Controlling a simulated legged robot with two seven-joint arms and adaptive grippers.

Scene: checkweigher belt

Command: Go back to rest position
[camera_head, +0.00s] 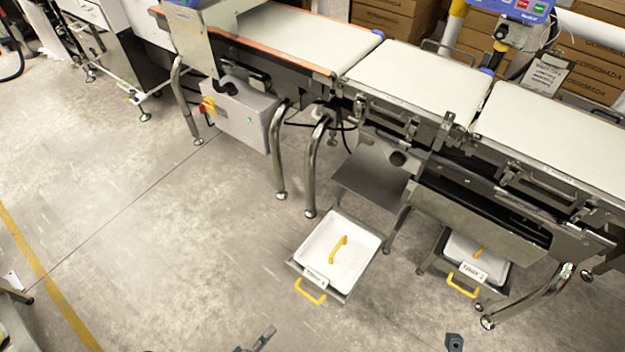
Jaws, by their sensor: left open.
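My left gripper (256,341) shows at the bottom edge, left of centre. Only its dark grey fingertips are in view, and they are apart with nothing seen between them. A small dark tip of my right gripper (454,342) shows at the bottom edge, right of centre. The rest of it is cut off, so I cannot tell its opening. Both grippers appear apart from the trays and the belt.
The checkweigher belt (415,80) runs across the top and right on metal legs. A white-lidded tray with yellow handles (350,245) sits in a pulled-out drawer; a similar tray (463,248) is under the belt at right. Cartons (395,20) stand behind. The left floor (150,230) is mostly clear.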

